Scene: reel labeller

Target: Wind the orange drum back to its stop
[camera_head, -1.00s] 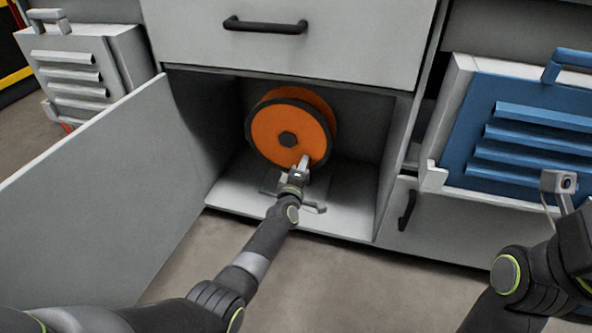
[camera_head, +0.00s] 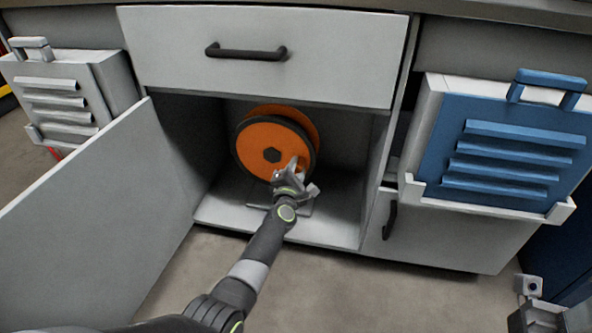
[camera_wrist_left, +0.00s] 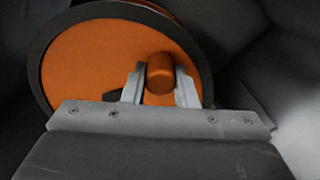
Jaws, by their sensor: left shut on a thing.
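The orange drum (camera_head: 262,150) with a dark rim and a dark hub stands upright in the open lower compartment of the grey cabinet. Its orange knob (camera_wrist_left: 160,74) sticks out of the drum's face, to the right of the hub in the head view. My left gripper (camera_head: 293,170) is in front of the drum. In the left wrist view its two fingers (camera_wrist_left: 160,88) are closed on either side of the knob. The gripper hides the drum's lower right part. My right arm shows only in part at the lower right; its fingers are out of view.
The open grey door (camera_head: 95,215) stands to the left of my left arm. A drawer with a dark handle (camera_head: 245,52) is above the compartment. A blue louvred case (camera_head: 510,150) hangs at the right, a grey one (camera_head: 70,95) at the left. The floor in front is clear.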

